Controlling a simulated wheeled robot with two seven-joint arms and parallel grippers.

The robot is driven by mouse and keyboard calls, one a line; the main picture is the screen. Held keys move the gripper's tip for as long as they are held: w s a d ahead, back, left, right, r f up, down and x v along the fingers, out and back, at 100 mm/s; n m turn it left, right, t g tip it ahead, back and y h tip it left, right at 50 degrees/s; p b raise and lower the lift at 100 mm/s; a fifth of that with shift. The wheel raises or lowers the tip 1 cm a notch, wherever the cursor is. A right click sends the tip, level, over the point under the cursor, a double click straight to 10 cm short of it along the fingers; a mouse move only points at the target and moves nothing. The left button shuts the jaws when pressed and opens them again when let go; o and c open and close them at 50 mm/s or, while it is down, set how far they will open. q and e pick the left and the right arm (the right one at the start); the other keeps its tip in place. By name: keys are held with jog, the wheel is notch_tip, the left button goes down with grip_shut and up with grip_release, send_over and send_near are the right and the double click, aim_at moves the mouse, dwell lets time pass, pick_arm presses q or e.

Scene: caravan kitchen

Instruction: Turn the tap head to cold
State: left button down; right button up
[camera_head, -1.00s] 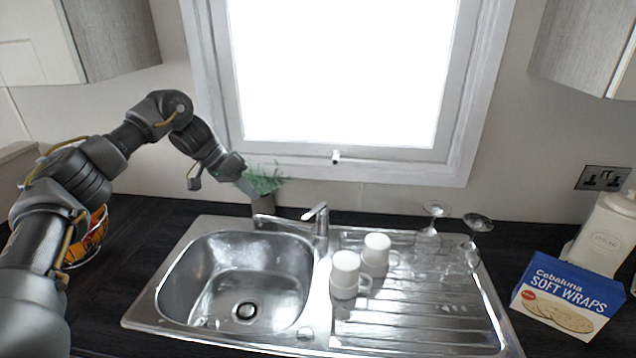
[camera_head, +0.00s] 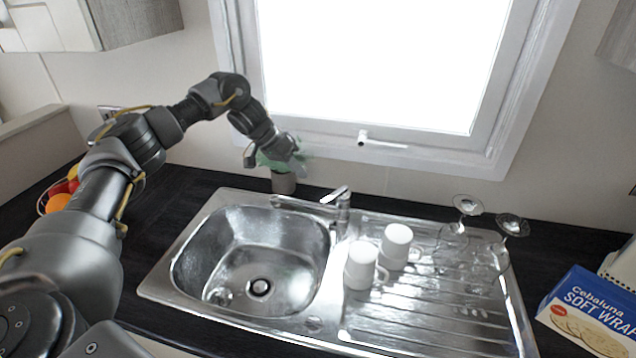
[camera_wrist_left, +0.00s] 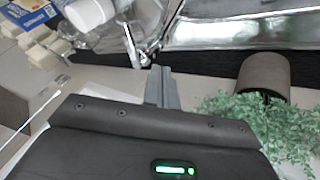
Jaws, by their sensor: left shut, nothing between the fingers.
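The chrome tap (camera_head: 342,214) stands at the back rim of the sink, its spout pointing left over the basin. Its lever head (camera_head: 336,194) is tilted up on top. In the left wrist view the tap (camera_wrist_left: 133,46) shows just beyond the fingers. My left gripper (camera_head: 299,157) is behind and left of the tap, above it and in front of the plant, apart from the tap. In the left wrist view its grey fingers (camera_wrist_left: 162,84) are together and empty. My right gripper is in neither view.
A potted plant (camera_head: 284,183) stands behind the sink, partly hidden by my left gripper. Two white mugs (camera_head: 361,266) and some glasses (camera_head: 467,206) are on the drainer (camera_head: 425,330). A soft wraps box (camera_head: 592,312) is at right. The basin (camera_head: 250,250) is empty.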

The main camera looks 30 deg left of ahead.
pick_arm(q)
jog(key=d+f+p, duration=0.1)
jog(key=d+f, duration=0.1)
jog(key=d, duration=0.1)
jog(key=d+f+p, duration=0.1)
jog(key=d, duration=0.1)
jog(key=shift+w+p, duration=0.2)
jog(key=shift+p, duration=0.15)
jog(key=shift+s+d+f, duration=0.1)
jog(key=shift+s+d, duration=0.05)
jog(key=shift+d, duration=0.35)
jog(key=shift+f, duration=0.1)
jog(key=shift+n, duration=0.3)
